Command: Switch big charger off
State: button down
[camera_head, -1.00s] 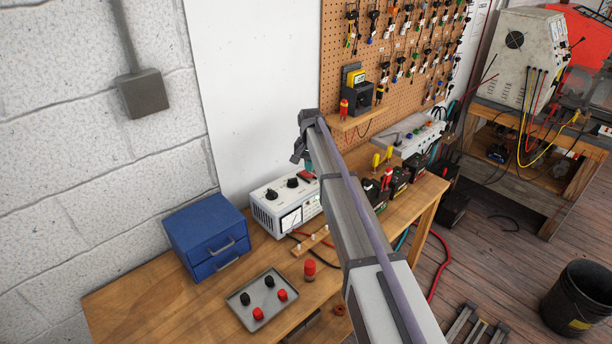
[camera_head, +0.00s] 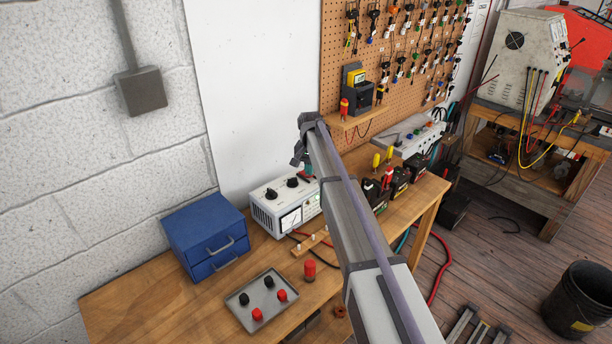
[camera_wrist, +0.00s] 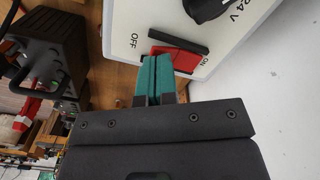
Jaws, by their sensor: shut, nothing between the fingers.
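The big charger (camera_head: 272,213) is a white box with black knobs and a meter, standing on the wooden bench against the wall. In the wrist view its white top panel (camera_wrist: 228,52) shows a red rocker switch (camera_wrist: 182,60) with a black edge, OFF lettered at its left and ON at its right. A black 24 V knob (camera_wrist: 207,8) is beyond it. My gripper (camera_wrist: 154,62) has its teal fingertips together and empty, right at the OFF-side end of the switch. I cannot tell whether they touch it. In the head view my arm hides the fingertips partly.
A blue drawer box (camera_head: 206,240) and a grey tray (camera_head: 240,312) with red and black knobs are on the bench left of my arm. Batteries (camera_head: 398,181) stand right of it. A pegboard (camera_head: 335,60) with a small shelf (camera_head: 352,120) is behind.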

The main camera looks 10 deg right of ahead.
jog(key=shift+f+b, duration=0.35)
jog(key=shift+f, duration=0.1)
notch_tip(320, 180, up, 7)
jog(key=p, duration=0.7)
jog(key=shift+r, duration=0.15)
